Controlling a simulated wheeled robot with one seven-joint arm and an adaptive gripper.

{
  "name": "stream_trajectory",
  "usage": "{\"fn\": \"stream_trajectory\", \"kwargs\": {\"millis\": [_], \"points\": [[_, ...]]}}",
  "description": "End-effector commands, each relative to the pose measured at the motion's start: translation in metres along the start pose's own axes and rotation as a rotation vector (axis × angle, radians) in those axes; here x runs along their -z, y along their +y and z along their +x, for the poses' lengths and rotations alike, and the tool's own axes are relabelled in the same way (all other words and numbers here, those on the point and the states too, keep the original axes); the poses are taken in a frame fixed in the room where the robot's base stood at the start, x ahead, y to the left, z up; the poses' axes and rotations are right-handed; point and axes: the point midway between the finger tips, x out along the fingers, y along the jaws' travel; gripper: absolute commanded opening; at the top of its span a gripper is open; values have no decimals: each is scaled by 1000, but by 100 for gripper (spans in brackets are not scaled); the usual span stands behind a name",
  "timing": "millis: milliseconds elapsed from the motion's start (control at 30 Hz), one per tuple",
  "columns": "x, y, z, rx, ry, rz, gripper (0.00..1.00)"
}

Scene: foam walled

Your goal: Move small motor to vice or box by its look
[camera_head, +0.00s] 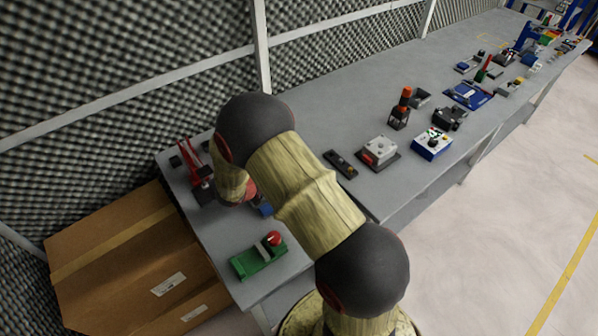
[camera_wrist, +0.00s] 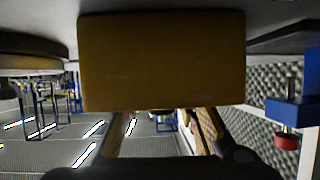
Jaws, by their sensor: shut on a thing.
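My gripper (camera_wrist: 164,125) shows in the wrist view with its two fingers either side of the lower middle. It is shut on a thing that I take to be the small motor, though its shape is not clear. A plain brown-yellow block (camera_wrist: 160,60) fills the upper middle of that view; I cannot tell if it is the held thing. In the head view my arm hides the gripper. A vice is not clearly recognisable; a blue piece (camera_head: 265,210) shows partly behind my arm.
The grey bench (camera_head: 300,255) runs to the far right. A green block with a red knob (camera_head: 258,257) lies near its front. A red and black device (camera_head: 196,172) stands at the left. Several devices, among them a blue-white box (camera_head: 432,144), line the bench. Foam walls stand behind.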

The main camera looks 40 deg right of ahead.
Motion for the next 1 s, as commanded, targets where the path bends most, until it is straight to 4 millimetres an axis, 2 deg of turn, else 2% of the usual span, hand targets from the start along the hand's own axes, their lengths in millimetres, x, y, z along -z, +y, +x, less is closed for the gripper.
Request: {"fn": "stream_trajectory", "kwargs": {"millis": [67,100,200,567,667,1000], "points": [[-2,0,1,0,1,-1,0],[-2,0,1,0,0,-1,32],[-2,0,1,0,0,-1,38],[1,0,-4,1,0,-1,38],[2,0,-18,3,-1,-3,38],[3,-1,-88,4,0,-2,38]]}}
